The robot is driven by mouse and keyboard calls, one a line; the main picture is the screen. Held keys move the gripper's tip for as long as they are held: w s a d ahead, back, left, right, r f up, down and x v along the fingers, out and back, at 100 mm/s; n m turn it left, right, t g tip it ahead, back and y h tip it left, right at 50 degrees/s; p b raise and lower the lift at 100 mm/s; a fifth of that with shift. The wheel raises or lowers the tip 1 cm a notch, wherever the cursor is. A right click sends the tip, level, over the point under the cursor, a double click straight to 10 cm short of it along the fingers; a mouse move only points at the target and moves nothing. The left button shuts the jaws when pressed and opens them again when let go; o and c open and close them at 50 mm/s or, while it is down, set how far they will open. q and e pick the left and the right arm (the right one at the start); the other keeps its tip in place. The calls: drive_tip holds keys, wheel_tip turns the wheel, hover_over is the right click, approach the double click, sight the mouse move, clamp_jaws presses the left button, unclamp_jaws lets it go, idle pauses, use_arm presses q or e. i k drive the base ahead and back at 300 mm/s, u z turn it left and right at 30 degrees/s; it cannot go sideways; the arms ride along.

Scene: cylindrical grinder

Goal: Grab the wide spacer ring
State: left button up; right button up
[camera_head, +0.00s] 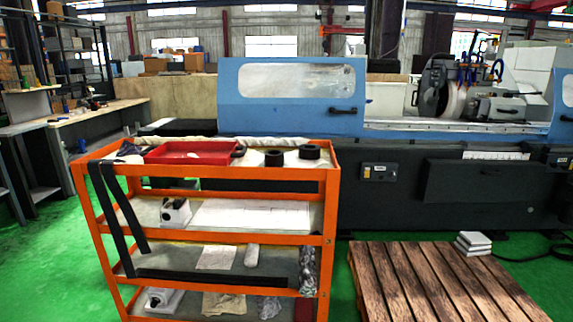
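Two dark ring-like pieces sit on the top shelf of the orange cart, at its right half. One dark ring (274,158) is left of centre of the pair and looks shorter. The other dark ring (309,152) is to its right, near the cart's right end, and looks slightly taller. They stand apart from each other. I cannot tell for sure which of them is the wide spacer ring. Neither of my grippers shows in the head view.
The orange cart (333,215) also holds a red tray (190,152) on top and papers and small parts on lower shelves. Behind it stands the blue and grey grinder (290,95). A wooden pallet (440,285) lies on the green floor at right.

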sight(308, 152)
drive_tip(key=u, duration=0.1)
drive_tip(key=i, duration=1.9)
drive_tip(key=u, duration=0.1)
